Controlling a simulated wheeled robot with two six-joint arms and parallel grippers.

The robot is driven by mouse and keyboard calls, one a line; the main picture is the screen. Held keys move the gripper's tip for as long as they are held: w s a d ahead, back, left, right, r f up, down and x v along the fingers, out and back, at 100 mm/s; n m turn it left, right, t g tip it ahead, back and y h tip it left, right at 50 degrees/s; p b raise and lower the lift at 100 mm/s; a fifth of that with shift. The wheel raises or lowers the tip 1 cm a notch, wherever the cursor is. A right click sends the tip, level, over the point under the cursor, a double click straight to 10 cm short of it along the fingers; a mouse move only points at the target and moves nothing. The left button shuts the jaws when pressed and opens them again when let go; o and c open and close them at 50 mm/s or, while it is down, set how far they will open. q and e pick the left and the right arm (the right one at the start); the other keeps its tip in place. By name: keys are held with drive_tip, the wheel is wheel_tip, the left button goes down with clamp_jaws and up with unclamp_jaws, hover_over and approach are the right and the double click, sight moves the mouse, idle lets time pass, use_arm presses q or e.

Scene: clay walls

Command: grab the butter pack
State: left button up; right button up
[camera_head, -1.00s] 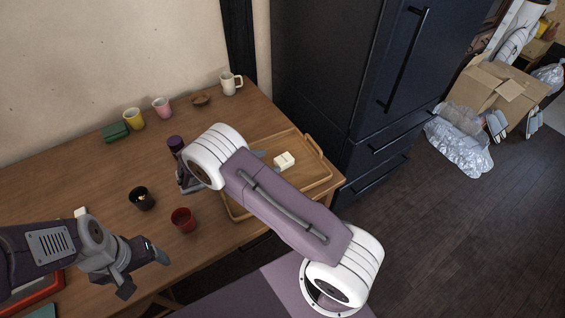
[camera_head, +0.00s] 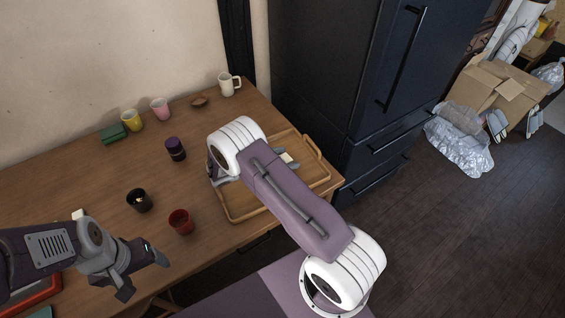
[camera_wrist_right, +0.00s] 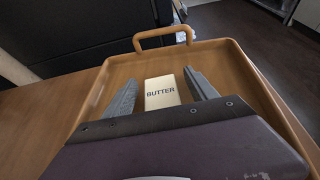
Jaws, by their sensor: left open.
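The butter pack (camera_wrist_right: 161,93) is a pale cream block with dark "BUTTER" lettering, lying on the wooden tray (camera_wrist_right: 240,75). In the head view a small part of the butter pack (camera_head: 287,157) shows beyond my right arm. My right gripper (camera_wrist_right: 160,76) is open, with one finger on each side of the pack. A gap shows between the pack and each finger, and I cannot tell how high the fingers are above the tray. My left gripper (camera_head: 144,276) is open and empty over the near left of the table.
A black cup (camera_head: 140,201), a red cup (camera_head: 181,222) and a purple jar (camera_head: 175,149) stand left of the tray. Several mugs and a green block (camera_head: 113,133) are at the back. The tray has a raised rim and handles. A dark fridge (camera_head: 330,80) stands right of the table.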

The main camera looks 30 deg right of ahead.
sight(285, 159)
clamp_jaws()
drive_tip(key=r, duration=0.3)
drive_tip(key=r+p, duration=0.1)
drive_tip(key=shift+s+r, duration=0.25)
drive_tip(key=shift+r, duration=0.15)
drive_tip(key=s+r+p, duration=0.1)
drive_tip(key=s+r, duration=0.5)
drive_tip(key=s, duration=0.5)
drive_tip(key=shift+a, duration=0.4)
